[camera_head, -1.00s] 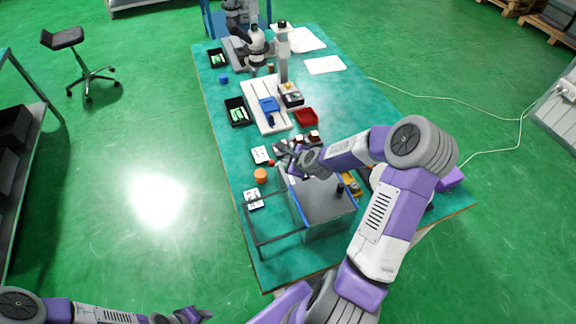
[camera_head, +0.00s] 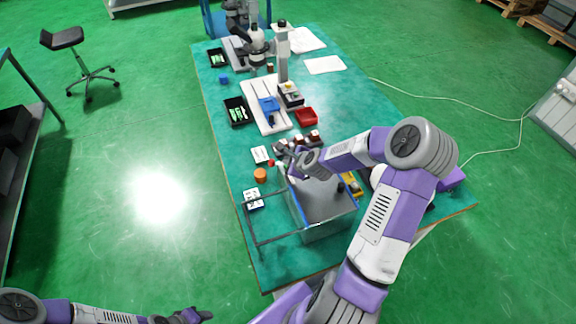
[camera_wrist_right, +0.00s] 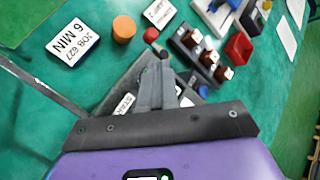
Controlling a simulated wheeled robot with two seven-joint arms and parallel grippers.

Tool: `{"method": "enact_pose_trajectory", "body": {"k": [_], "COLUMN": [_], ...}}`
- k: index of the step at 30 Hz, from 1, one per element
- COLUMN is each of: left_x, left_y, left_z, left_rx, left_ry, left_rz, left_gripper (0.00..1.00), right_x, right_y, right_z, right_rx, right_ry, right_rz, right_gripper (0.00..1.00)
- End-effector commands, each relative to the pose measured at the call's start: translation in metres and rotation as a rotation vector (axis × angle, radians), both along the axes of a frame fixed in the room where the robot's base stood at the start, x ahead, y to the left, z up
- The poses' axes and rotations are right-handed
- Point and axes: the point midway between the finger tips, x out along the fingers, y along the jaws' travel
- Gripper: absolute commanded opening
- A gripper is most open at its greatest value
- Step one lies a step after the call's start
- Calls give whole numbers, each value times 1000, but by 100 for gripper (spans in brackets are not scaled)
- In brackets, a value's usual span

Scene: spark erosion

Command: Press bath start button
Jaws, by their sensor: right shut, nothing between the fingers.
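The bath (camera_head: 322,200) is a grey, clear-walled tank with blue edging near the front of the table. In the right wrist view a dark panel with a partly covered "STAR…" label (camera_wrist_right: 123,105) lies under my right gripper (camera_wrist_right: 154,52). A small green spot (camera_wrist_right: 164,54), possibly a button, shows beside the fingertips; I cannot tell whether they touch it. My right gripper (camera_head: 280,149) is shut and empty, over the bath's far end. My left gripper (camera_head: 197,314) is at the bottom edge, away from the table, too small to judge.
A red cap (camera_wrist_right: 151,35) and an orange cylinder (camera_wrist_right: 124,29) stand just beyond the fingertips. A "JOB 627 6 MIN" card (camera_wrist_right: 73,42) lies left of them. Several brown-topped blocks (camera_wrist_right: 207,57) sit in a dark holder to the right. A thin frame (camera_head: 262,243) extends left of the bath.

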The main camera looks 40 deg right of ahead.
Motion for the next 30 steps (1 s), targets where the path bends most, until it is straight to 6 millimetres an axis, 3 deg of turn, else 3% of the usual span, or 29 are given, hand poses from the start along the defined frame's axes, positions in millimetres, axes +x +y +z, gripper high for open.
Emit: {"method": "enact_pose_trajectory", "body": {"k": [30], "left_x": [0], "left_y": [0], "left_z": [-9], "left_rx": [0], "left_ry": [0], "left_rz": [0], "left_gripper": [43], "right_x": [0], "right_y": [0], "right_z": [-10], "right_rx": [0], "right_ry": [0], "right_rz": [0], "right_gripper": [0]}}
